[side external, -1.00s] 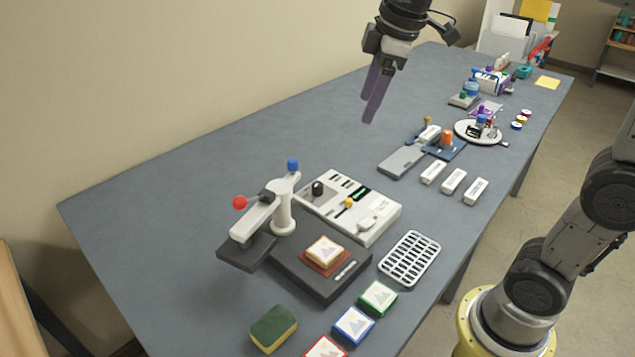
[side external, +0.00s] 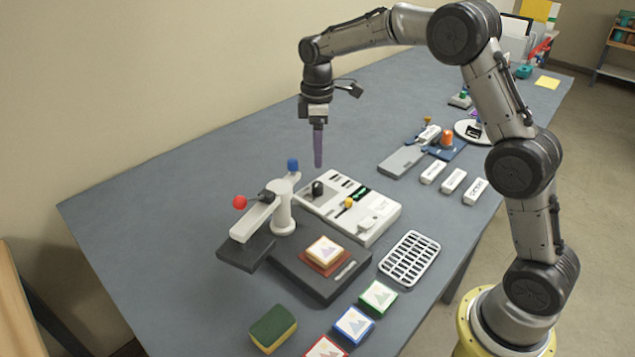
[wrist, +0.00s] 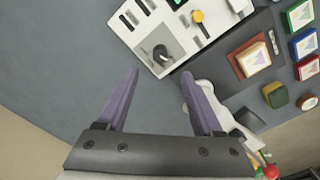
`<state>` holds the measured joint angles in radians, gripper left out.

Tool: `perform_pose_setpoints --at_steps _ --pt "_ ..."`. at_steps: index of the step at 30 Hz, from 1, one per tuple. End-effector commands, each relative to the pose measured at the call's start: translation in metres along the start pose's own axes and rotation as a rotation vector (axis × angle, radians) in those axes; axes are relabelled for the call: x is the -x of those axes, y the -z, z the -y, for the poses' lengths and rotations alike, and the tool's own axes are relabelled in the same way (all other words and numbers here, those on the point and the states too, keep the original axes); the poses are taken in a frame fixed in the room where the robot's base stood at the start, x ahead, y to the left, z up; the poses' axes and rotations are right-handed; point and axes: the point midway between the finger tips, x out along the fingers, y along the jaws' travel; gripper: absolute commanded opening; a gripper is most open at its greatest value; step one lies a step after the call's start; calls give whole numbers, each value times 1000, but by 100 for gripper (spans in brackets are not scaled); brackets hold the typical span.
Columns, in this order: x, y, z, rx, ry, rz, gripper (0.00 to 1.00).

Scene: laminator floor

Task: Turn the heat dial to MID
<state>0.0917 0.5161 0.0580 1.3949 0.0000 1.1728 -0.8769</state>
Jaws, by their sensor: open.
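The heat dial appears to be the black knob (side external: 317,189) on the grey patch of the white control panel (side external: 385,230). In the wrist view the black knob (wrist: 160,52) sits ahead of my fingertips, with a light mark on it. Its lettering is too small to read, so I cannot tell its setting. My gripper (side external: 318,165) points down above the knob, apart from it. In the wrist view my gripper (wrist: 160,75) has its two purple fingers spread with nothing between them.
A press with a red-ball lever (side external: 240,202) and a blue-topped post (side external: 292,165) stands close left of the panel. A yellow knob (side external: 348,203) is on the panel. A dark base with a block (side external: 325,250) and a white rack (side external: 410,258) lie in front.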

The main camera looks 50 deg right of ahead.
Motion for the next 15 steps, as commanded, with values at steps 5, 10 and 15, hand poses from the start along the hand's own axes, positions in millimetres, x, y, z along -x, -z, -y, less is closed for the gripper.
perform_pose_setpoints --at_steps 5,10,15 --pt "-38 -1 1 0 4 4 68" --pt "-68 0 1 0 3 2 68" --pt "-89 0 0 0 1 1 68"
